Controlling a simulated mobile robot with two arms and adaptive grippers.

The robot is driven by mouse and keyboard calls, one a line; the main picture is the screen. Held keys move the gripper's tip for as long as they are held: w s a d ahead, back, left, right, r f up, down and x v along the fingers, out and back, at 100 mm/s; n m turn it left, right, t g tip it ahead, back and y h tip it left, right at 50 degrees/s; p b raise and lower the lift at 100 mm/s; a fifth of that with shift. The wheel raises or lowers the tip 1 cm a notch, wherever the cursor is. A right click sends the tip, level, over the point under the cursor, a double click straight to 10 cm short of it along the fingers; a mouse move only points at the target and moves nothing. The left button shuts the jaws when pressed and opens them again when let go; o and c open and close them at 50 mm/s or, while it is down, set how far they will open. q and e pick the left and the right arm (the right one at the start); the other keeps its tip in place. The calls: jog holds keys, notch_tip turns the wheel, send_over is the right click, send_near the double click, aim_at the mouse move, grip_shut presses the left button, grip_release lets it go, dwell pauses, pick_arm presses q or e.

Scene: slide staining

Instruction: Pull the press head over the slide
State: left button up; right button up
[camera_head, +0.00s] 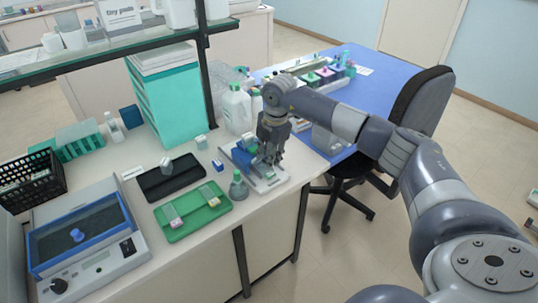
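The press (266,184) stands near the right end of the white bench, with a pale base and a blue part (240,158) on its left. My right gripper (270,158) reaches down over the press from above, its dark fingers at the upper parts of the device. The gripper covers much of the press head, so I cannot tell whether the fingers are closed on it or only beside it. A slide cannot be made out on the press at this size. My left gripper is not in view.
A green tray (207,215) with small blocks and a black tray (160,186) lie left of the press. A small green-grey flask (238,190) stands close to its front left. White bottles (237,108) stand behind. A black chair (415,100) is at right.

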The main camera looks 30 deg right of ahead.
notch_tip(320, 180, up, 12)
jog(key=s+p, duration=0.2)
jog(key=p, duration=0.6)
dwell(0.5)
jog(key=shift+d, duration=0.1)
dwell(0.3)
notch_tip(320, 180, up, 12)
jog(key=s, duration=0.2)
jog(key=shift+s+d+f, duration=0.1)
dwell(0.4)
